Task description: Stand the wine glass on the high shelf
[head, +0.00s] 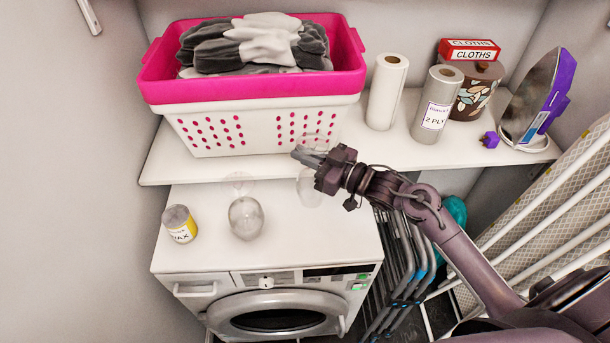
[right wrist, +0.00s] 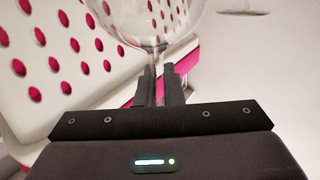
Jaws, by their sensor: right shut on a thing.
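My right gripper (head: 308,157) is shut on the stem of a clear wine glass (head: 309,189), in front of the high shelf's (head: 405,150) front edge. The glass looks bowl down, with its faint foot above the fingers. In the right wrist view the gripper (right wrist: 160,82) pinches the stem and the bowl (right wrist: 145,22) is partly cut off. A second clear glass (head: 245,217) stands on the dryer top, seemingly upside down. My left gripper is not in view.
A pink and white laundry basket (head: 260,90) fills the shelf's left part. A wax tin (head: 180,223) is on the dryer (head: 310,235).

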